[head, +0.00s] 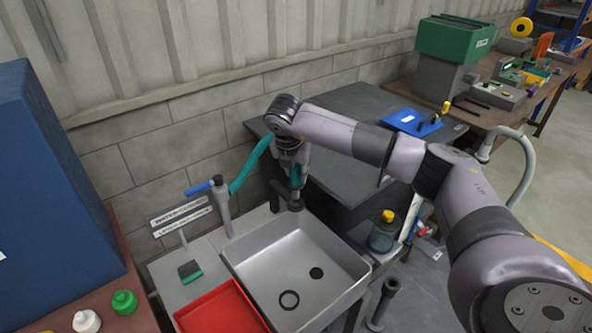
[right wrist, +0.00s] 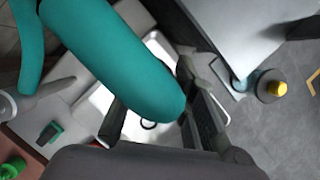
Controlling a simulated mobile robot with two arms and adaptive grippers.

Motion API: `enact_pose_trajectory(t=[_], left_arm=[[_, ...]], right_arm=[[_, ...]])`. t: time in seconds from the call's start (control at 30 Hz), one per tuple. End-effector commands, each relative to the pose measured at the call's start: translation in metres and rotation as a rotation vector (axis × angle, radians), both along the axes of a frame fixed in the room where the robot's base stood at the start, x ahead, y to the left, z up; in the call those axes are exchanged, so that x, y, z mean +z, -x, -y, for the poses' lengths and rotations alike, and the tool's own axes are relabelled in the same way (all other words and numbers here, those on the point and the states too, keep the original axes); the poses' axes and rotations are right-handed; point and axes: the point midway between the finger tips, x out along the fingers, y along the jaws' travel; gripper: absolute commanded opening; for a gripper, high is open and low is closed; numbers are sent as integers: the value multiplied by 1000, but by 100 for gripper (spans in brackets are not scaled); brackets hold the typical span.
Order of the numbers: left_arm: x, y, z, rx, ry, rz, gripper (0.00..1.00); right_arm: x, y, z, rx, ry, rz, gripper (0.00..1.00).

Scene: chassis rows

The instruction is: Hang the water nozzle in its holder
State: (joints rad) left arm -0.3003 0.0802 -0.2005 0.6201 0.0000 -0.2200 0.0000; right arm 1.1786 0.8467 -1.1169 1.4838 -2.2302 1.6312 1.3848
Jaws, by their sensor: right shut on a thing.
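The water nozzle shows a teal grip (head: 295,175) and a dark head (head: 295,205) in the head view, pointing down above the sink's far edge. A teal hose (head: 248,168) runs from it to a grey post with a blue lever (head: 222,205). My right gripper (head: 287,190) is shut on the nozzle, which hangs roughly upright. In the right wrist view the thick teal grip (right wrist: 140,80) lies between the dark fingers and hides part of them. A dark upright tube on a flanged foot (head: 383,303) stands right of the sink; I cannot tell whether it is the holder. My left gripper is out of view.
The steel sink (head: 348,262) holds a dark ring. A yellow-capped jar (head: 383,236) stands at right. A dark table (head: 350,125) and the wall are behind.

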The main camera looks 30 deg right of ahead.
Motion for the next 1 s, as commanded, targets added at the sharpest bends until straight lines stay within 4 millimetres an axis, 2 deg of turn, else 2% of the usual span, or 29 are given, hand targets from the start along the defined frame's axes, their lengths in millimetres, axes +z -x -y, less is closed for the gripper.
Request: enact_pose_trajectory(t=[1.0], left_arm=[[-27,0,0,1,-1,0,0]], right_arm=[[-32,0,0,0,-1,1,0]])
